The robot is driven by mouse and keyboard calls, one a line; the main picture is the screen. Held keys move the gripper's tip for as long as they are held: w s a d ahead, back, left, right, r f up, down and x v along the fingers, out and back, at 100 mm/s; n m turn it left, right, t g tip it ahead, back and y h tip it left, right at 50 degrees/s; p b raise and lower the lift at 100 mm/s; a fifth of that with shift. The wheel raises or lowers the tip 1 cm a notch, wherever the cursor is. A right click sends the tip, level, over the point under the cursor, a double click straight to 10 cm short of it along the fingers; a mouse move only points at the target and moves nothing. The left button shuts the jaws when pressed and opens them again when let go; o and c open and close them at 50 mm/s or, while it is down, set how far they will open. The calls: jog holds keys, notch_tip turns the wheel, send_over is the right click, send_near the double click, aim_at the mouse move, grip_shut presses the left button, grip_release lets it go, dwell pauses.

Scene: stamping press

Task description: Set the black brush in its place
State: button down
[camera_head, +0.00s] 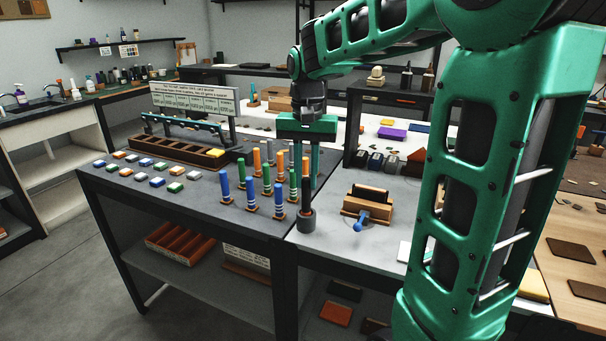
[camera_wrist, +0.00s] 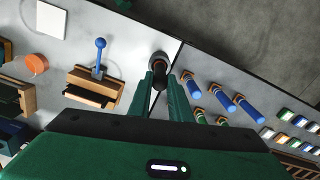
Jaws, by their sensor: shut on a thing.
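A black upright cylinder, which I take for the black brush (camera_head: 306,222), stands out at the front of the grey table near the seam, with a brownish band round its lower part. My gripper (camera_head: 309,182) points down from above with its fingers closed on the upper part of it. In the wrist view the two green fingers (camera_wrist: 160,88) come together at the dark round end of the brush (camera_wrist: 159,66). Whether its foot touches the table or hangs just above it, I cannot tell. No empty place for it is clearly recognisable.
Several blue, green and orange upright cylinders (camera_head: 251,192) stand close on the left. A wooden block with a black bar (camera_head: 370,194) and a blue-knobbed handle (camera_head: 360,224) lies on the right. Behind are small blocks (camera_head: 158,181) and a wooden tray (camera_head: 183,151).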

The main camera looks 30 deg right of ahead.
jog(key=shift+f, duration=1.05)
jog(key=c, duration=1.6)
grip_release()
jog(key=shift+o, duration=0.2)
notch_tip(320, 180, up, 11)
jog(key=shift+w+f, duration=0.1)
jog(key=shift+f, duration=0.05)
jog(key=s+d+f+n, duration=0.1)
jog(key=s+d+f, duration=0.1)
jog(key=s+f, duration=0.6)
jog(key=s+d+f+n, duration=0.1)
jog(key=s+f, duration=0.8)
jog(key=s, duration=0.8)
jog(key=shift+d+f, duration=0.15)
jog(key=shift+d, duration=0.2)
